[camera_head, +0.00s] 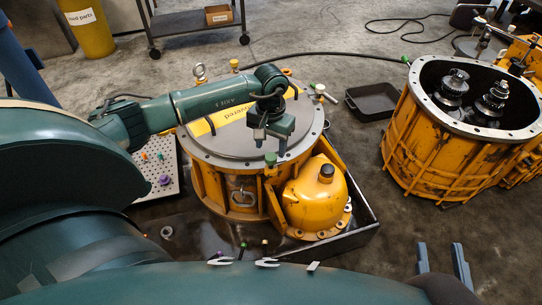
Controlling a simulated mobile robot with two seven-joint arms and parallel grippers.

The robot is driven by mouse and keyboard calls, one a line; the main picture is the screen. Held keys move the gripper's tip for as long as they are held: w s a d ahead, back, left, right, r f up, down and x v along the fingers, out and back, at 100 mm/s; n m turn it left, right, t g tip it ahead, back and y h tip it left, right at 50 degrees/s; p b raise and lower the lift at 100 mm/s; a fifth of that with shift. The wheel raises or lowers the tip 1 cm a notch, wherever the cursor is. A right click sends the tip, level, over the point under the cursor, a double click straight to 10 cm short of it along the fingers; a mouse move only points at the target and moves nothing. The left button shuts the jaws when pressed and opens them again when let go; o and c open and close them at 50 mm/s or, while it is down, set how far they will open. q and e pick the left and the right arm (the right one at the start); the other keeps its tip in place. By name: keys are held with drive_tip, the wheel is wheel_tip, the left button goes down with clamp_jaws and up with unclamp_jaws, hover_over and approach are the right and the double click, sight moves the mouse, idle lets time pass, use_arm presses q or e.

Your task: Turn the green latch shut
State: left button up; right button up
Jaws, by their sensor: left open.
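The round yellow housing (208,182) has a grey lid (215,143) with a yellow label. A small green-topped latch (270,158) stands at the lid's front right rim. Whether it is turned open or shut is too small to tell. My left gripper (270,143) points down over the lid's right part, just behind the green latch, with its fingers apart. I cannot tell whether it touches the latch. My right gripper (442,265) is low at the right, fingers apart and empty, away from the housing.
Other small knobs sit around the lid rim, with white (320,89) and yellow (234,64) tops. A yellow dome (318,195) adjoins the housing in a dark tray (365,222). An open gear housing (430,150) stands right.

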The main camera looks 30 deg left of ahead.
sight(271, 156)
use_arm(q)
drive_tip(key=shift+f+b, duration=0.35)
drive_tip(key=shift+f, duration=1.55)
drive_tip(key=shift+c, duration=0.4)
drive_tip(key=c, duration=0.9)
